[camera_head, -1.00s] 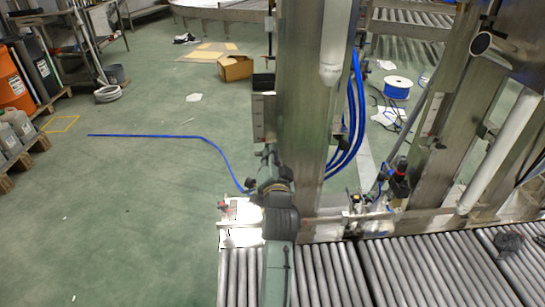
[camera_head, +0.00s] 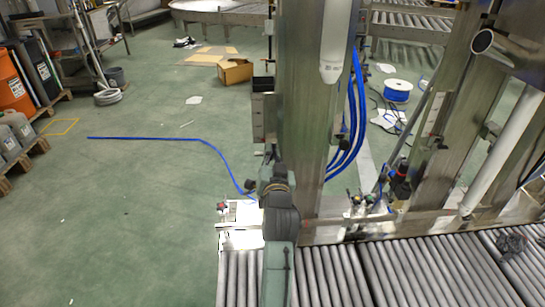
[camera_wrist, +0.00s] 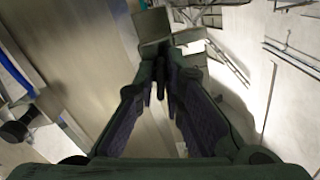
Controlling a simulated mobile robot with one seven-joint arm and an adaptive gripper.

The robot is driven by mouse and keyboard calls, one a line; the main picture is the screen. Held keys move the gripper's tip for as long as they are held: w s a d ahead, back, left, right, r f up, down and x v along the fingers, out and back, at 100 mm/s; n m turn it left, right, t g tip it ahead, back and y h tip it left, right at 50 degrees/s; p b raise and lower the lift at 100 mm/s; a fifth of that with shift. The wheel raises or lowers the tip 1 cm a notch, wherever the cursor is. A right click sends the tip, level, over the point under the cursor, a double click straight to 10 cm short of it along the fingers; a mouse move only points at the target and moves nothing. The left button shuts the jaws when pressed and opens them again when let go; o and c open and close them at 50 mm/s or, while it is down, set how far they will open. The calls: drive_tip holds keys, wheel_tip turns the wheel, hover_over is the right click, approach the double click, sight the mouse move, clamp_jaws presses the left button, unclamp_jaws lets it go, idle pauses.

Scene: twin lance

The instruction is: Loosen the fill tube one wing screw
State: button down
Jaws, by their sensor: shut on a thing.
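In the wrist view my gripper (camera_wrist: 168,78) has its two fingers drawn together at the tips. A small dark part (camera_wrist: 160,84) shows between them and seems to be the wing screw they are shut on; its wings cannot be made out. A grey-green block (camera_wrist: 152,27) lies just beyond the fingertips, beside the steel column. In the head view my arm reaches up along the column (camera_head: 303,110) and hides the gripper and the screw. A white tube (camera_head: 334,45) hangs in front of that column, and another white tube (camera_head: 500,150) slants at the right.
A roller conveyor (camera_head: 400,275) runs along the front. Blue hoses (camera_head: 356,110) hang beside the column. Small fittings (camera_head: 370,207) sit on the rail to the right. A blue cable (camera_head: 165,138) lies on the open green floor at left.

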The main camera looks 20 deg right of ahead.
drive_tip(key=shift+a+n, duration=0.1)
drive_tip(key=shift+n, duration=1.3)
drive_tip(key=n+b, duration=0.1)
drive_tip(key=n, duration=0.1)
drive_tip(key=shift+n, duration=0.3)
drive_tip(key=c, duration=1.8)
unclamp_jaws()
drive_tip(key=shift+o, duration=0.2)
drive_tip(key=v, duration=0.6)
